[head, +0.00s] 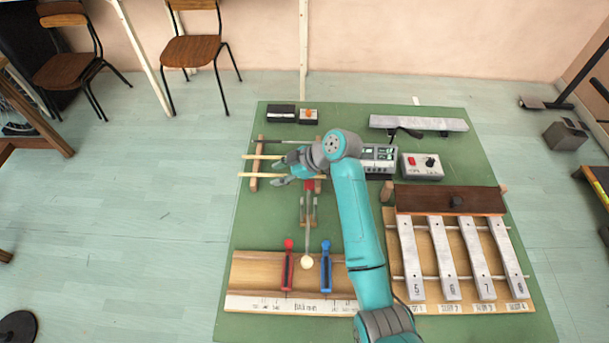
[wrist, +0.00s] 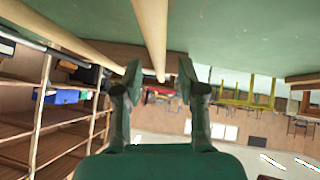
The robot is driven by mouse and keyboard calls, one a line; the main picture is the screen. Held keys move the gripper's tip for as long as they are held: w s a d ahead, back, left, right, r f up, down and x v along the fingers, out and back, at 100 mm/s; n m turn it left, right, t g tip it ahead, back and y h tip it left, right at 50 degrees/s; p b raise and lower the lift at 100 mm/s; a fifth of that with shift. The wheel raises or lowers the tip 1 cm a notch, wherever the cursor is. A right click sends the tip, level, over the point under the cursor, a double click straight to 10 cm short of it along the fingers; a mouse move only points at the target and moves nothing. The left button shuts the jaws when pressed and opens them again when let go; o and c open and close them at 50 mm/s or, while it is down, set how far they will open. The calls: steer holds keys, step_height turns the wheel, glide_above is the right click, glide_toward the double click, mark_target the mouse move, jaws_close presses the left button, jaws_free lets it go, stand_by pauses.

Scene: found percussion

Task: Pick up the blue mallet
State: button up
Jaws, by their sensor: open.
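A blue-handled tool (head: 326,267) lies on the wooden board at the front of the green mat, beside a red one (head: 288,267). I cannot tell whether it is the blue mallet. Two pale sticks lie across a small wooden rack, a rear one (head: 256,157) and a front one (head: 251,175); their right parts are hidden by my gripper, and I see no blue head. My gripper (head: 276,171) is open at the rack. In the wrist view, a pale stick (wrist: 150,30) runs between the open fingertips (wrist: 160,76), with a gap on both sides.
A white-headed beater (head: 307,262) hangs over the wooden board (head: 250,275). A metal-bar instrument (head: 445,260) stands at right. A control box (head: 421,166) and a grey device (head: 380,157) stand behind my arm. Floor left of the green mat (head: 240,215) is clear.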

steer(key=shift+a+f, duration=0.2)
jaws_close()
